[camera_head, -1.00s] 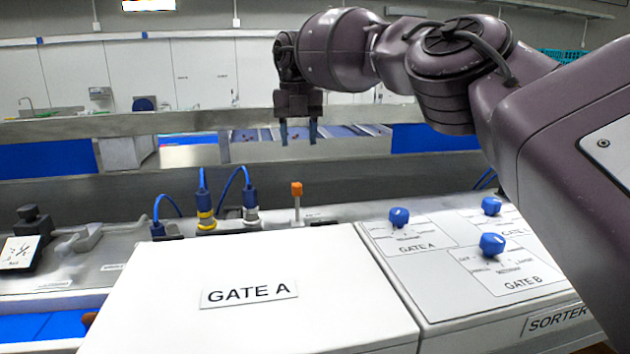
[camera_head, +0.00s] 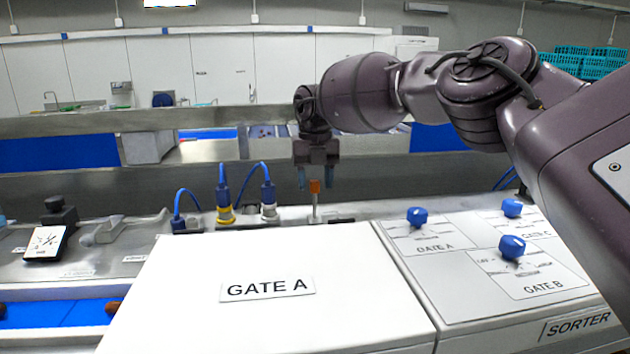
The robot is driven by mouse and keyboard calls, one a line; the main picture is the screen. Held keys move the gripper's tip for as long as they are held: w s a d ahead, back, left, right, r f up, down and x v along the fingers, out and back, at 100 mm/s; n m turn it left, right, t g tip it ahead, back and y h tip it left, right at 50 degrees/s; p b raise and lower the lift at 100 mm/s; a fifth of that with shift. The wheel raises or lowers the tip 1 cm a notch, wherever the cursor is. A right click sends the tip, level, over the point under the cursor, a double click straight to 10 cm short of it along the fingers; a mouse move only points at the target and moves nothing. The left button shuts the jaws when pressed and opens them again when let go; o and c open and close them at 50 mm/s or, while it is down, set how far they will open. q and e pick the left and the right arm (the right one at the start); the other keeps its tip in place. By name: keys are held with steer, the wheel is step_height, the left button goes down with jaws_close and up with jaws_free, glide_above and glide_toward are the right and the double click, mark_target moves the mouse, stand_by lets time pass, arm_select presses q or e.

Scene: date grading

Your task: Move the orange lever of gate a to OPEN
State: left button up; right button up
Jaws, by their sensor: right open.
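The orange lever of gate A (camera_head: 315,187) stands upright on a pale stem behind the white box labelled GATE A (camera_head: 190,300). My right gripper (camera_head: 317,182) points down at the lever. Its two blue-tipped fingers are apart, one on each side of the orange tip in this view. I cannot tell whether either finger touches the lever. The markings at the lever's base are hidden or too small to read. My left gripper is not in view.
Blue and yellow cable connectors (camera_head: 224,200) rise just left of the lever. A panel with blue knobs (camera_head: 417,216) is to the right. A small dial device (camera_head: 46,243) stands at the left. A metal rail (camera_head: 430,172) runs behind.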

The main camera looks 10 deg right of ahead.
steer(key=shift+f, duration=0.3)
steer(key=shift+c, duration=0.3)
jaws_close()
